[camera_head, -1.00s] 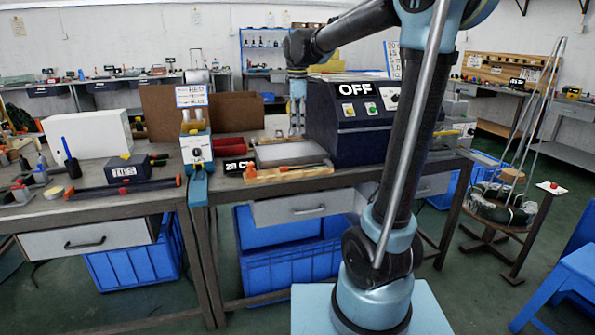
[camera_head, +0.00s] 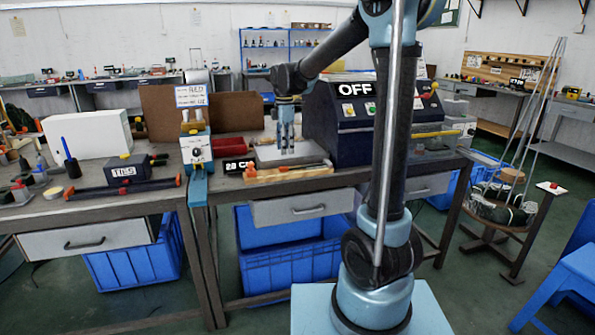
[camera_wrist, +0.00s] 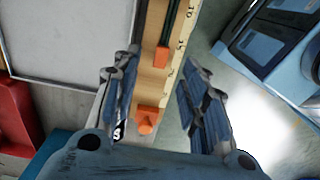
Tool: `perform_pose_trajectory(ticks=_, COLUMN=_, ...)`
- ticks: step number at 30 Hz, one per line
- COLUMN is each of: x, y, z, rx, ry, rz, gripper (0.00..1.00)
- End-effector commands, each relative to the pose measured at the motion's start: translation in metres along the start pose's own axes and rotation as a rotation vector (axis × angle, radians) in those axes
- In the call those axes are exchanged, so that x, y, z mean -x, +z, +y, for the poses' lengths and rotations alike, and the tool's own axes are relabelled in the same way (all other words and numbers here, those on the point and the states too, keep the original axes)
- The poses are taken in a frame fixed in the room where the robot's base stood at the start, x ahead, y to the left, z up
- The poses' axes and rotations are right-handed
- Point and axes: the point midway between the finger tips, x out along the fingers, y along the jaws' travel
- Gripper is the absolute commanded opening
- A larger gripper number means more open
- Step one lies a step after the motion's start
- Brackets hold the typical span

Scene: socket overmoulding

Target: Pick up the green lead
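A dark green lead (camera_wrist: 172,25) with an orange end (camera_wrist: 162,56) lies along a pale wooden board with printed numbers in the wrist view. A second orange piece (camera_wrist: 147,119) sits nearer on the same board; I cannot tell if it belongs to that lead. The board (camera_head: 290,175) lies along the bench's front edge in the head view. My gripper (camera_head: 287,149) points down above the board and tray area. Its two fingers are apart and empty in the wrist view (camera_wrist: 162,95), one each side of the board, with the orange pieces showing between them.
A pale tray (camera_head: 268,153) lies just behind the board, beside the dark blue OFF machine (camera_head: 350,137). A labelled white box (camera_head: 197,150) and a small display (camera_head: 237,165) stand to the left. A red block (camera_wrist: 14,115) shows in the wrist view.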

Motion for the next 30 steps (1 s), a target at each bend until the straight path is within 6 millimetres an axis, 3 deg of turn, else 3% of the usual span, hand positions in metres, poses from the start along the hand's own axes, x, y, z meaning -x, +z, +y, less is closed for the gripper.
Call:
perform_pose_trajectory(ticks=3, x=-0.015, y=0.000, z=0.000, rx=0.000, ry=0.000, rz=0.000, gripper=0.40)
perform_pose_trajectory(ticks=11, x=-0.028, y=0.000, z=0.000, rx=0.000, ry=0.000, rz=0.000, gripper=0.40)
perform_pose_trajectory(ticks=21, x=-0.068, y=0.002, z=-0.002, rx=0.000, ry=0.000, rz=0.000, gripper=0.40)
perform_pose_trajectory(ticks=30, x=-0.076, y=0.002, z=-0.002, rx=0.000, ry=0.000, rz=0.000, gripper=0.40)
